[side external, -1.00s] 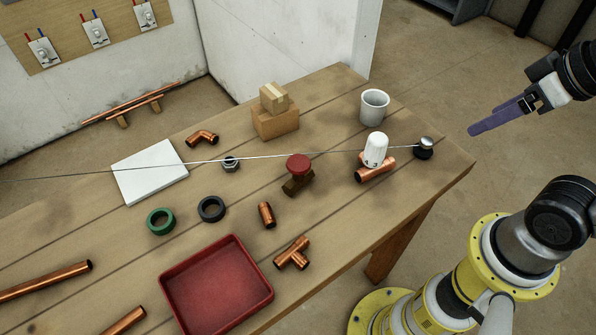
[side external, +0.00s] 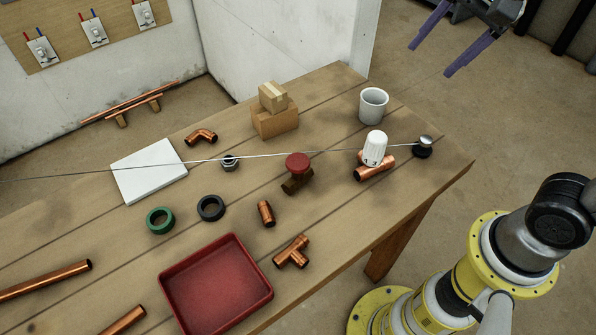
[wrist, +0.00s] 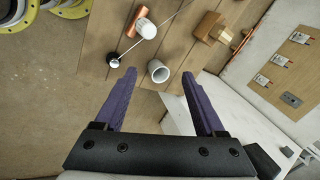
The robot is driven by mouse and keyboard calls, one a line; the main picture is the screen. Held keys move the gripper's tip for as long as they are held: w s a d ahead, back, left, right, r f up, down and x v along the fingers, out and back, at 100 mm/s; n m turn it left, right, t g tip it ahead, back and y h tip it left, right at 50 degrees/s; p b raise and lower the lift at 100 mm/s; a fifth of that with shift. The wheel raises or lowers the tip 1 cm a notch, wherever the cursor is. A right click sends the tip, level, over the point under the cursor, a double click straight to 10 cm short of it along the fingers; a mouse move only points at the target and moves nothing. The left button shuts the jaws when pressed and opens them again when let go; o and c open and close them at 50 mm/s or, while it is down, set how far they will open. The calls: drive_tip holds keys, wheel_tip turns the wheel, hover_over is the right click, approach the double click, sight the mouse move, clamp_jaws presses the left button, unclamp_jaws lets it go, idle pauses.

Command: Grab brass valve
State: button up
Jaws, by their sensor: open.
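The valve with a red round handle (side external: 298,160) and a dull brass-brown body (side external: 295,185) sits near the middle of the wooden bench. I cannot make it out in the wrist view. My gripper (side external: 430,61) is in the air past the bench's far right edge, well away from the valve. Its two purple fingers are spread with nothing between them; they also show in the wrist view (wrist: 158,72), pointing toward the bench.
A white numbered cap (side external: 375,147) stands at a copper fitting (side external: 376,173) right of the valve. A thin rod (side external: 330,153) from a black-based knob (side external: 423,150) passes by the valve. A grey mug (side external: 374,105), cardboard boxes (side external: 274,122) and a red tray (side external: 217,285) stand around.

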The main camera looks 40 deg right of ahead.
drive_tip(key=w+a+f+m+g, duration=0.1)
drive_tip(key=w+a+f+m, duration=0.15)
drive_tip(key=w+a, duration=0.35)
drive_tip(key=g, duration=0.4)
approach(298, 161)
drive_tip(key=shift+h, duration=0.3)
drive_tip(key=f, duration=0.7)
drive_tip(key=shift+s+a+f, duration=0.1)
drive_tip(key=shift+s+a, duration=0.05)
drive_tip(key=shift+a, duration=0.15)
drive_tip(key=shift+f, duration=3)
drive_tip(key=shift+r, duration=0.1)
clamp_jaws()
